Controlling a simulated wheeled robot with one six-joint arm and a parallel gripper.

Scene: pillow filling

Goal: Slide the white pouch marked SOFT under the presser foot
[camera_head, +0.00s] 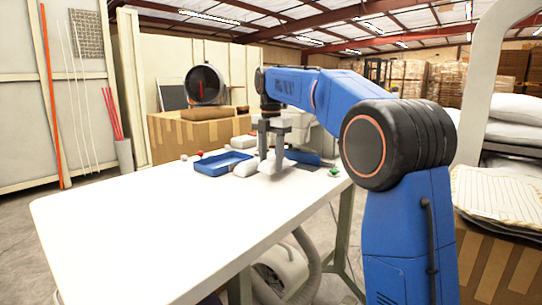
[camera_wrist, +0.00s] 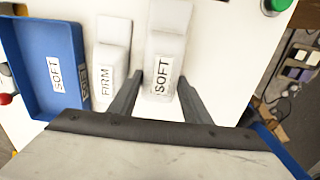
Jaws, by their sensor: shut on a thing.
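The white pouch marked SOFT (camera_wrist: 167,45) lies between the two fingers of my gripper (camera_wrist: 161,88) in the wrist view, its label facing up. My gripper is shut on its sides. In the head view my gripper (camera_head: 270,165) is low over the far end of the white table, with the pouch (camera_head: 284,168) partly hidden by the fingers. A second white pouch, marked FIRM (camera_wrist: 112,38), lies just left of the held one. I cannot make out the presser foot in either view.
A blue tray with a SOFT label (camera_wrist: 45,107) stands left of the pouches. A green button (camera_wrist: 277,4) is at the table's far right. More blue (camera_head: 303,157) shows right of my gripper. The near part of the white table (camera_head: 170,235) is clear.

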